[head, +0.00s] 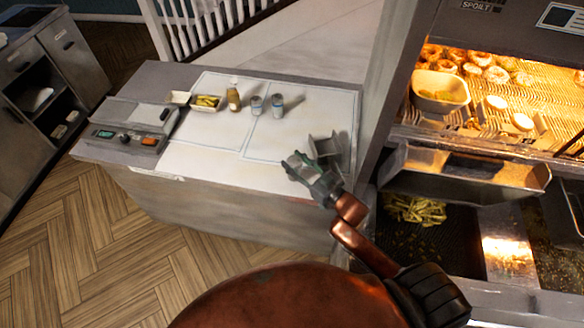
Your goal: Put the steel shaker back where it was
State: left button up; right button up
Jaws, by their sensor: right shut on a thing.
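My right gripper (300,164) is above the right part of the white counter, beside an angular steel holder (333,147). It is shut on a small grey metal thing that looks like the steel shaker, mostly hidden by the fingers. Two small grey, shaker-like containers (256,105) (277,105) stand upright on the counter, apart from the gripper. A yellow-brown bottle (234,99) stands to their left. My left gripper is not in view.
The counter's middle front is clear.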

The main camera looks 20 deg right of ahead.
jog(key=shift+w+a+f, duration=0.1)
jog(key=shift+w+f, duration=0.35)
jog(key=shift+f, duration=0.05)
jog(key=shift+w+f, duration=0.2)
jog(key=shift+f, duration=1.55)
jog(key=shift+f, duration=0.15)
jog(key=o, duration=1.2)
jog(key=shift+c, duration=0.2)
jog(key=v, duration=1.2)
jog(key=shift+b, duration=0.45)
